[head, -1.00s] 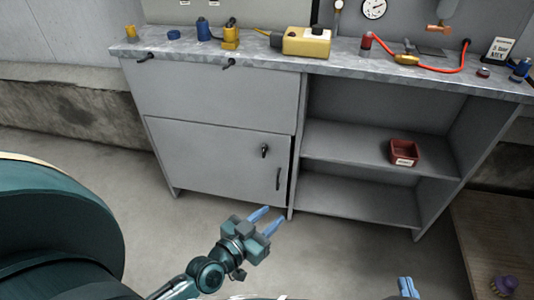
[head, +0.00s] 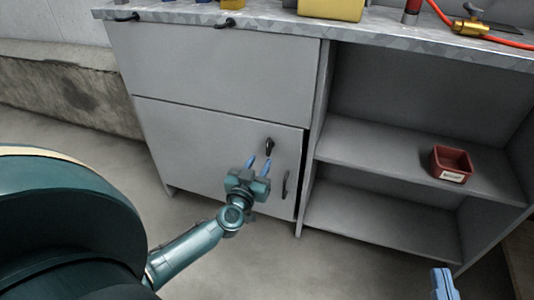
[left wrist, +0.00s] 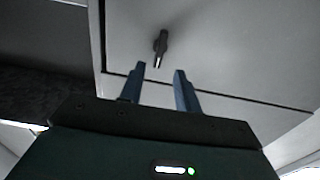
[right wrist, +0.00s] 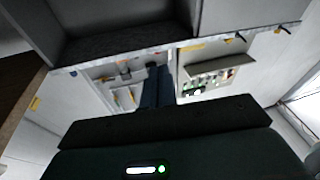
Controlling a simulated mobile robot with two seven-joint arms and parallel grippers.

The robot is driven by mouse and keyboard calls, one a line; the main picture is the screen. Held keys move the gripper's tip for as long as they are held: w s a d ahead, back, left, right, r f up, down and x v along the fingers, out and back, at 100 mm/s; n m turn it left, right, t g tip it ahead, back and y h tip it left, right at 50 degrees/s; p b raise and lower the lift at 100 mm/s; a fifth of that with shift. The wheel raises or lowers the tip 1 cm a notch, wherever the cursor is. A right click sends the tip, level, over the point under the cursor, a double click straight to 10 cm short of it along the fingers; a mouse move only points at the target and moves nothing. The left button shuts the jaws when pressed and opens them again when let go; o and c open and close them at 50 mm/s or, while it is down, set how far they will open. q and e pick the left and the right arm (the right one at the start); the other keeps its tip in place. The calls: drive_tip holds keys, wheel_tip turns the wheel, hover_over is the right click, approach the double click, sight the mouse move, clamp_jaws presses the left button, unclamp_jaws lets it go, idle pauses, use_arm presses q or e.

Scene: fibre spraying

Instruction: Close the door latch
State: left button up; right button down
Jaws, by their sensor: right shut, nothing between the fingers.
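The grey cabinet door (head: 200,150) fills the lower left of the cabinet in the head view. A small black latch (head: 269,146) sits near its upper right corner, roughly upright. A black handle (head: 285,184) is below and right of it. A dark gap runs along the door's right edge. My left gripper (head: 259,163) is open and empty, its fingertips just below and left of the latch. In the left wrist view the latch (left wrist: 160,45) lies ahead, between the lines of the open fingers (left wrist: 160,74), apparently untouched. My right gripper (head: 443,283) is shut and empty at the lower right.
Open shelves (head: 370,215) stand right of the door, with a red bin (head: 452,164) on the upper one. The counter (head: 270,33) above carries a yellow box (head: 332,8) and a red hose (head: 490,37). The floor before the cabinet is clear.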

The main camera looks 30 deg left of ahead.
sight(267, 148)
use_arm(q)
drive_tip(key=b+x, duration=0.2)
drive_tip(key=x, duration=0.5)
drive_tip(key=c, duration=0.7)
